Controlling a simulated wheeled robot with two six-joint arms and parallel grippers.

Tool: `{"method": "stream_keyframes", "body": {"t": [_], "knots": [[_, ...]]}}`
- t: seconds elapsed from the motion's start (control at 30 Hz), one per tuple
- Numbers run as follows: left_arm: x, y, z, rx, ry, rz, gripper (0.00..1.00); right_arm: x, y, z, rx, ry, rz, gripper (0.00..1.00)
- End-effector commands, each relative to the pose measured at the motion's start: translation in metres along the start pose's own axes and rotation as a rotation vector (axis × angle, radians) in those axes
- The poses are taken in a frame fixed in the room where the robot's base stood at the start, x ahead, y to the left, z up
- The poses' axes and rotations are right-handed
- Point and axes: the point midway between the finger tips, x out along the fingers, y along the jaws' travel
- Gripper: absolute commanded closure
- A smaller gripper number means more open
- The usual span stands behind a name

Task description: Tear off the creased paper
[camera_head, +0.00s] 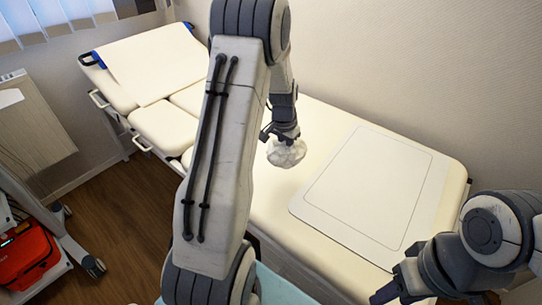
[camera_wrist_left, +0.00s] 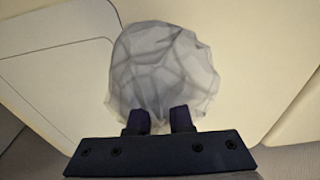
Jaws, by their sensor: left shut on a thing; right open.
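A crumpled ball of whitish paper (camera_head: 286,153) hangs below my left gripper (camera_head: 283,137) over the cream examination table (camera_head: 262,205). In the left wrist view the creased paper (camera_wrist_left: 165,70) shows as a wrinkled grey-white wad. My left gripper's two dark fingertips (camera_wrist_left: 160,121) are shut on its near edge. A flat white sheet or panel with an outlined rounded rectangle (camera_head: 375,187) lies on the right part of the table; part of it shows in the left wrist view (camera_wrist_left: 50,85). My right gripper (camera_head: 385,296) is open at the lower right, partly cut off by the frame.
The raised backrest with a paper cover (camera_head: 150,62) is at the far left of the table. A cart with a red-orange case (camera_head: 25,258) stands on the wooden floor at left. A wall runs behind the table. My left arm hides the table's middle.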

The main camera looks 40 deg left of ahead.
Motion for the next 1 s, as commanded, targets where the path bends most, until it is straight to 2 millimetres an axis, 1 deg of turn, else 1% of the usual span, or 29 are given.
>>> {"method": "stream_keyframes", "body": {"t": [0.03, 0.1, 0.23, 0.8, 0.9, 1.0], "knots": [[-0.003, 0.006, -0.002, 0.003, 0.001, 0.000, 1.00, 0.000, 0.000, 0.000, 0.000, 0.000, 0.000, 0.50], [-0.007, 0.011, -0.004, 0.002, 0.001, 0.000, 1.00, -0.001, 0.000, 0.000, 0.000, 0.000, 0.000, 0.50], [-0.018, 0.015, -0.006, -0.001, 0.001, 0.000, 1.00, -0.007, -0.001, 0.000, 0.000, 0.000, 0.000, 0.50], [-0.064, 0.015, -0.012, -0.001, 0.000, 0.000, 1.00, -0.047, -0.003, -0.003, 0.000, 0.000, 0.000, 0.50], [-0.069, 0.015, -0.012, -0.001, 0.000, 0.000, 1.00, -0.051, -0.004, -0.003, 0.000, 0.000, 0.000, 0.50], [-0.069, 0.015, -0.012, -0.001, 0.000, 0.000, 1.00, -0.051, -0.004, -0.003, 0.000, 0.000, 0.000, 0.50]]}}
